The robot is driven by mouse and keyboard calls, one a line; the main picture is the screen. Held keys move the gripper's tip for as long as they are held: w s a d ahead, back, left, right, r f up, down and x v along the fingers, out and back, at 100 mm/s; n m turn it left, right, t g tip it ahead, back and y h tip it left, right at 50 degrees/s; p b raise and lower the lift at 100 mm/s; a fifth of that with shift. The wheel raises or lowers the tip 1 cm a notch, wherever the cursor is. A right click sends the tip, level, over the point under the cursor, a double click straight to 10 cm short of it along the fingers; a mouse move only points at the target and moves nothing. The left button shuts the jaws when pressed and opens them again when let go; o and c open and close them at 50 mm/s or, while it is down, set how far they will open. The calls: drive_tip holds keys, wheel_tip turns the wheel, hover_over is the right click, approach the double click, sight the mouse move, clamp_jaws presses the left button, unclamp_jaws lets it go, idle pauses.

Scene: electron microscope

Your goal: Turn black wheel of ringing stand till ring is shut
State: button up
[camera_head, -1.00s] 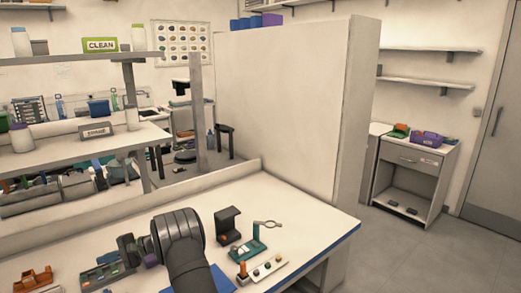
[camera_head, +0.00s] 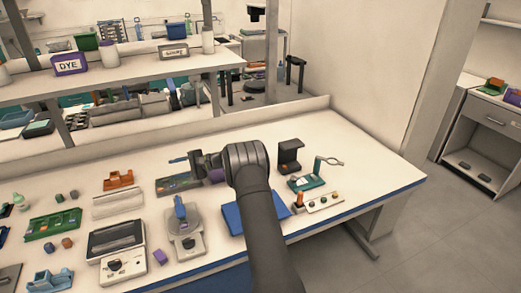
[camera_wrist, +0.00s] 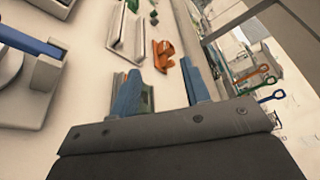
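In the head view, a small stand with a green base (camera_head: 304,183) stands at the right part of the bench. A pale ring (camera_head: 330,161) sticks out to the right from its post. It is too small to tell whether the ring is shut, and I cannot make out a black wheel. My gripper (camera_head: 180,160) is well left of the stand, above the bench, pointing left. In the wrist view my gripper (camera_wrist: 160,68) shows two blue fingers spread apart with nothing held between them. The stand is not seen in the wrist view.
A dark bracket-shaped device (camera_head: 290,155) stands just behind the stand. A blue pad (camera_head: 240,217) lies beneath my arm. An orange holder (camera_head: 118,180) is at left. The bench right of the stand is clear.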

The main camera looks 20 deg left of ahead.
drive_tip(key=shift+o, duration=1.4)
wheel_tip(320, 180, up, 8)
drive_tip(key=n+t+h, duration=0.8)
drive_tip(key=n+h, duration=0.1)
drive_tip(key=h, duration=0.5)
hover_over(188, 240)
wheel_tip(188, 240, down, 17)
drive_tip(key=shift+a+r, duration=0.1)
drive_tip(key=shift+r, duration=0.05)
drive_tip(key=c, duration=1)
